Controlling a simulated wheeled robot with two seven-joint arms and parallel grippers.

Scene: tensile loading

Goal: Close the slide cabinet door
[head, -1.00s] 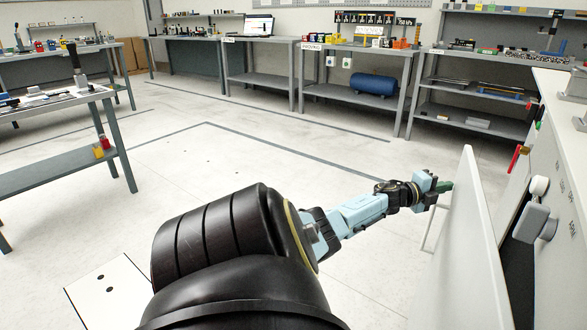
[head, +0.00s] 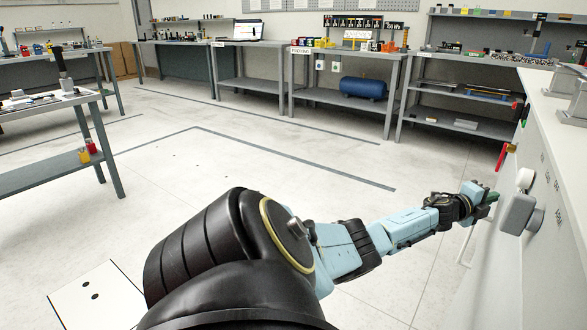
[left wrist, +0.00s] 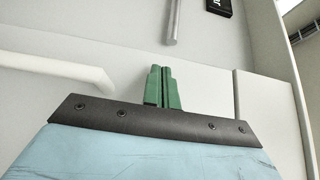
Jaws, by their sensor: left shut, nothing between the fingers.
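The white slide cabinet door (head: 495,270) is at the right of the head view. It now looks nearly in line with the cabinet front; I cannot tell whether a gap is left. Its white bar handle (head: 466,246) sticks out on the near face and appears at the left of the left wrist view (left wrist: 60,72). My left gripper (head: 492,197) is at the door's upper part, its green fingers (left wrist: 162,88) shut and empty against or very near the pale panel. Whether they touch is unclear. My right gripper is not in view.
A red handle (head: 503,157) is just beyond. Grey shelved benches (head: 345,95) stand at the back. The floor to the left is open.

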